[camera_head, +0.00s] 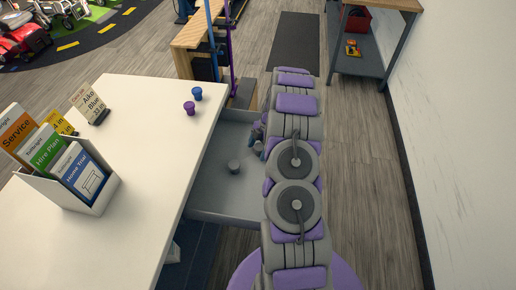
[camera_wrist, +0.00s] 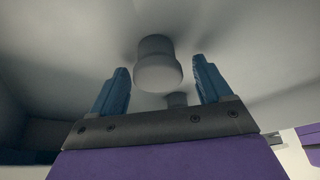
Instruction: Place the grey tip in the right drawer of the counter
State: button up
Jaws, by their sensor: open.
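The white counter (camera_head: 140,110) has its grey drawer (camera_head: 215,190) pulled out beside it. A grey tip (camera_head: 234,166) stands on the drawer floor. A second small grey piece (camera_head: 258,147) shows close by my gripper, partly hidden by my arm. My gripper (camera_head: 259,130) is low over the drawer. In the wrist view its blue fingers are open, with a grey tip (camera_wrist: 157,66) between and just beyond the fingertips, no grip on it visible. Another grey tip (camera_wrist: 177,100) shows behind it. I cannot tell which tip matches which across views.
A purple tip (camera_head: 189,108) and a blue tip (camera_head: 197,93) stand on the counter near its back right corner. A leaflet holder (camera_head: 90,195) and a small sign (camera_head: 92,105) are at left. A shelf table (camera_head: 375,45) stands back right; floor between my arm and the wall is clear.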

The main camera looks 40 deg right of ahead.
jog(key=p+v, duration=0.2)
jog(key=v, duration=1)
jog(key=s+a+r+m+g, duration=0.1)
jog(key=s+a+r+m, duration=0.15)
jog(key=a+r, duration=0.7)
jog(key=s+a+r+m+g, duration=0.1)
jog(key=a+r+m, duration=0.2)
jog(key=a+r, duration=0.65)
jog(key=s+a+r+m+h, duration=0.3)
jog(key=s+a+m, duration=0.3)
jog(key=s+a, duration=0.8)
jog(key=s+a+m+h, duration=0.1)
jog(key=s+m, duration=0.4)
jog(key=s, duration=1)
jog(key=shift+s+a+f+m, duration=0.2)
jog(key=shift+a+m, duration=0.1)
jog(key=shift+m, duration=0.05)
jog(key=shift+a, duration=0.1)
